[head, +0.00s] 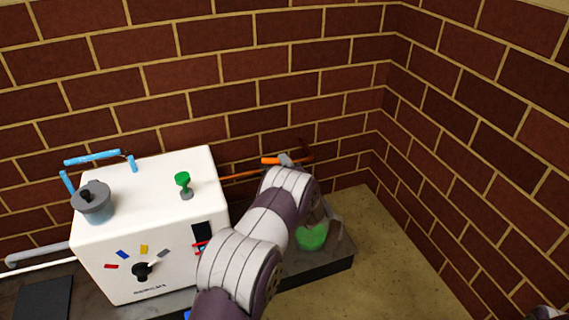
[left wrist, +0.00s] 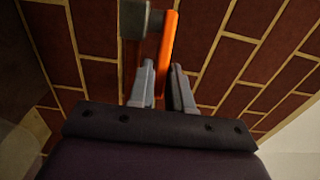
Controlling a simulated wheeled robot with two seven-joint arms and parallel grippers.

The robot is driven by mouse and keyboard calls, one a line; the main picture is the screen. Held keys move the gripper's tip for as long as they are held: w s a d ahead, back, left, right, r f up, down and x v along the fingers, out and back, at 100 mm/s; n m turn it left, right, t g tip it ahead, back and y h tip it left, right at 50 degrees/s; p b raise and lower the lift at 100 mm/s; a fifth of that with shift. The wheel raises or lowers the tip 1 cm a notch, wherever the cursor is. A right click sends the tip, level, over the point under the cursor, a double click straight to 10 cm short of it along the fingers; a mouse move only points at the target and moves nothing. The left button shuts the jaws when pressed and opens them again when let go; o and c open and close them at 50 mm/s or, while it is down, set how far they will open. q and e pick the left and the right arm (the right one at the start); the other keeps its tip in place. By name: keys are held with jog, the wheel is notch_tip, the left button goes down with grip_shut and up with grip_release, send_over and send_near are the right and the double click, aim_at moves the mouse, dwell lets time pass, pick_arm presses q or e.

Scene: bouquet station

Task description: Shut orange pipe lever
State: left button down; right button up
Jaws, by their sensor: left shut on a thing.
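The orange lever (head: 270,161) shows at the brick wall, right of the white box, on an orange pipe (head: 242,176). In the left wrist view the lever (left wrist: 169,40) is a bright orange bar beside a grey valve body (left wrist: 142,20), its near end between my fingers. My left gripper (head: 286,160) reaches it from the front; its grey fingers (left wrist: 163,88) are closed on the lever. My left arm hides part of the pipe and the lever's surroundings in the head view. My right gripper is not visible.
The white box (head: 150,225) with a dial, a green knob (head: 183,181), a grey pot (head: 92,202) and blue pipes (head: 92,157) stands left of my arm. A green round thing (head: 312,237) sits on a dark base at right. The brick corner closes off the right.

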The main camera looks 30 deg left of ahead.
pick_arm(q)
jog(key=shift+s+a+f+m+t+h+p, duration=0.1)
jog(key=shift+s+m+t+h+p, duration=0.55)
jog(key=shift+m+t+h+p, duration=0.75)
jog(key=shift+s+r+m+t+h+p, duration=0.1)
jog(key=shift+s+m+t+h+p, duration=0.7)
jog(key=shift+h, duration=1.05)
jog(key=shift+s+a+f+m+t+h+p, duration=0.1)
jog(key=shift+s+m+t+h+p, duration=0.5)
jog(key=shift+m+h+p, duration=0.85)
jog(key=shift+w, duration=0.1)
jog(key=c, duration=1.4)
grip_release()
